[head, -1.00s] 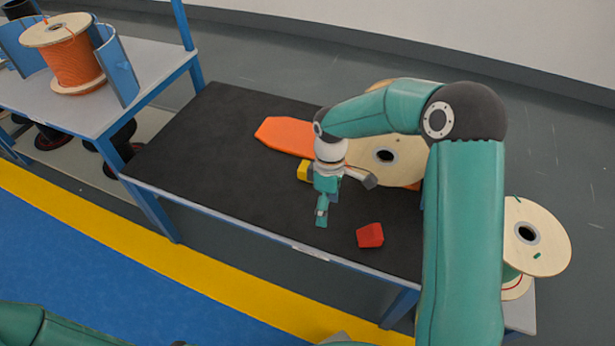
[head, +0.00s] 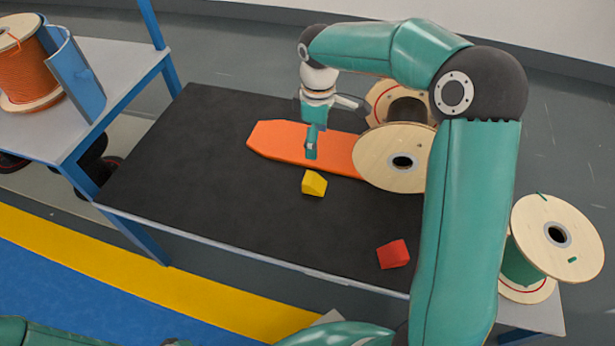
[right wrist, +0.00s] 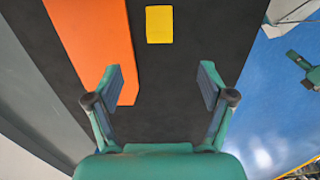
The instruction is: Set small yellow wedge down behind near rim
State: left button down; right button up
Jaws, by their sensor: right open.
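The small yellow wedge (head: 314,183) lies on the black table top (head: 200,160), in front of the orange board (head: 290,142) and apart from the table's near rim (head: 240,248). In the right wrist view the yellow wedge (right wrist: 159,24) is ahead of the jaws, beside the orange board (right wrist: 100,45). My right gripper (head: 311,150) is above the orange board, just behind the wedge in the head view. In its wrist view the right gripper (right wrist: 161,85) is open and empty. A teal part at that view's right edge seems to be my left gripper (right wrist: 305,72); its jaws are unclear.
A red wedge (head: 393,254) lies near the table's front right. Wooden spools (head: 385,165) stand at the board's right end, and another spool (head: 555,235) is at the far right. A side table (head: 60,120) with an orange cable spool (head: 28,70) stands left. The table's left half is clear.

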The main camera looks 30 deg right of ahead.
jog(key=b, duration=0.3)
send_over(313, 178)
jog(key=f, duration=1)
jog(key=shift+s+d+f, duration=0.1)
jog(key=shift+s+f, duration=0.3)
jog(key=f, duration=0.1)
jog(key=f+b, duration=0.1)
jog(key=f, duration=0.1)
jog(key=f+b, duration=0.1)
jog(key=f, duration=0.1)
jog(key=shift+w+a+f, duration=0.1)
jog(key=shift+w+a, duration=0.1)
jog(key=shift+w, duration=0.15)
jog(key=shift+c, duration=0.3)
jog(key=c, duration=1.3)
